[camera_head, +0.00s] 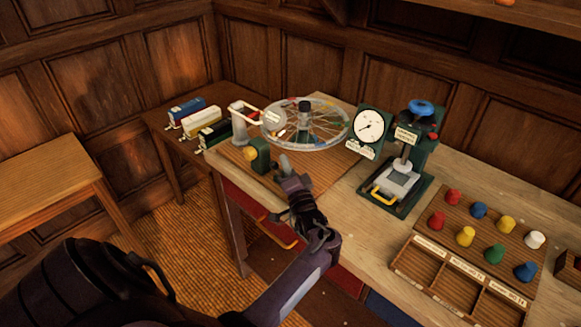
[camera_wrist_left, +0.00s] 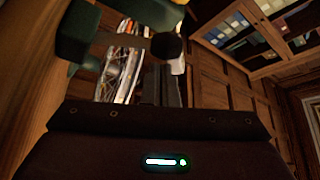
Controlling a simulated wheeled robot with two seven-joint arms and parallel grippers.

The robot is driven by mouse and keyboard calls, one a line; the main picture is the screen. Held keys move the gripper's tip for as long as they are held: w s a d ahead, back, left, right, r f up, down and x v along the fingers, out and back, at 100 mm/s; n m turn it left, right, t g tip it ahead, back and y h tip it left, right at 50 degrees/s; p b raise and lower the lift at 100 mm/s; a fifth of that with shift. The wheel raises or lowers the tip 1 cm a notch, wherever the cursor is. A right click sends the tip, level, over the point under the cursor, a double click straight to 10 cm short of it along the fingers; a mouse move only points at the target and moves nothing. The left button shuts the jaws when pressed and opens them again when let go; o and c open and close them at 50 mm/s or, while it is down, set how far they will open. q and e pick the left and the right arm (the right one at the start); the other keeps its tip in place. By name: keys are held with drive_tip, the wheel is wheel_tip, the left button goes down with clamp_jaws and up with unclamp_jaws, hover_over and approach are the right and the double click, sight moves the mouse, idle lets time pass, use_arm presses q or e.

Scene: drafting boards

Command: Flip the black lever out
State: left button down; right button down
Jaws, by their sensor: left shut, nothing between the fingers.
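In the left wrist view, a grey lever arm with a black ball knob (camera_wrist_left: 166,46) reaches right from a dark green body (camera_wrist_left: 78,32). I take this as the black lever; in the head view I cannot make it out, and my gripper may cover it. My left gripper is shut and empty, its fingers (camera_wrist_left: 163,85) just below the knob in the wrist view. Whether they touch is unclear. My right gripper is not in view.
A spoked wheel (camera_head: 325,135) lies behind the gripper, beside a white clamp (camera_head: 240,125). A dial gauge (camera_head: 369,125) and a green press (camera_head: 400,185) stand to the right. Coloured pegs and a compartment tray (camera_head: 420,262) lie further right.

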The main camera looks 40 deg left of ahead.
use_arm(q)
drive_tip(key=shift+s, duration=0.4)
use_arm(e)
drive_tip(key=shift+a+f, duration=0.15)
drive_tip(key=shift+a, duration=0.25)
use_arm(q)
drive_tip(key=shift+s, duration=0.15)
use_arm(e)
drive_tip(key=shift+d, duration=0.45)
use_arm(q)
drive_tip(key=shift+f, duration=0.1)
